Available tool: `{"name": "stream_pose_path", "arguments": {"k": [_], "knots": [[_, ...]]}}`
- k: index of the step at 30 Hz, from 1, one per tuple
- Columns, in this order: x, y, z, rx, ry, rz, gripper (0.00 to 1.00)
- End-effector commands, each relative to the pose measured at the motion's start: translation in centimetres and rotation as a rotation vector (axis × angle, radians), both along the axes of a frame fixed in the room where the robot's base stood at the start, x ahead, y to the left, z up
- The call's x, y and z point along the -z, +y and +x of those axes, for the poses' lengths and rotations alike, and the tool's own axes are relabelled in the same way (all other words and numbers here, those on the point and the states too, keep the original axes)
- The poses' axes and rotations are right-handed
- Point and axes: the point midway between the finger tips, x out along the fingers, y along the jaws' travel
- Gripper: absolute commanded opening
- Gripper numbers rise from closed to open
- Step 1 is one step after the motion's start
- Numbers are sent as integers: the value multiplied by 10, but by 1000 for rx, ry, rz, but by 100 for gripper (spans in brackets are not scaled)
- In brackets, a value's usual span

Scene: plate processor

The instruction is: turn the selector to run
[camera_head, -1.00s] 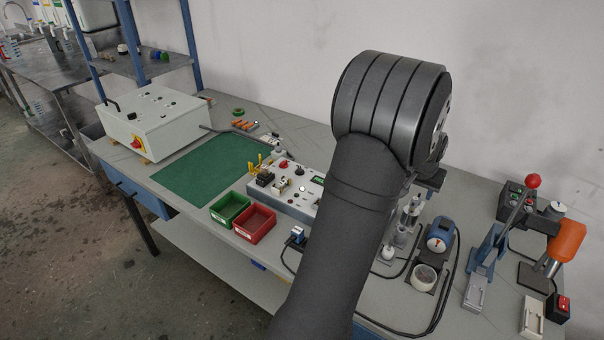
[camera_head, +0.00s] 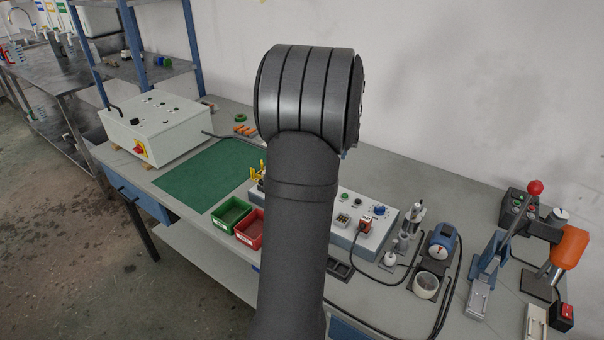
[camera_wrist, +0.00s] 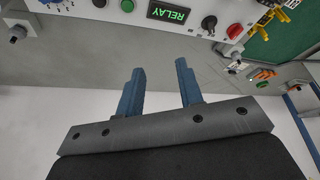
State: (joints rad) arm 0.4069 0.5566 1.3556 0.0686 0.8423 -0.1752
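The long grey control panel (camera_head: 375,235) lies on the bench, partly hidden behind my arm in the head view. In the wrist view the panel (camera_wrist: 130,25) runs along the top edge, with a lit RELAY display (camera_wrist: 170,14), a black knob (camera_wrist: 209,23) and a red knob (camera_wrist: 234,31). I cannot tell which one is the selector, and no run marking is readable. My gripper (camera_wrist: 160,65) is open and empty, its two blue fingers apart. It touches nothing in the wrist view. My arm hides it in the head view.
A green mat (camera_head: 200,178), a green bin (camera_head: 231,215) and a red bin (camera_head: 251,228) lie left of my arm. A white control box (camera_head: 155,130) stands further left. A blue lever press (camera_head: 490,265) and an orange-handled tool (camera_head: 570,247) stand at the right.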

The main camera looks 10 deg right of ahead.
Motion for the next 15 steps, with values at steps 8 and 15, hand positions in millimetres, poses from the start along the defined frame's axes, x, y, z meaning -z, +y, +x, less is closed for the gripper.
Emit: {"name": "stream_pose_path", "arguments": {"k": [8, 15], "knots": [[-24, 82, 29, -175, -2, 1, 34], [-3, 85, 38, -183, 2, 3, 34]]}}
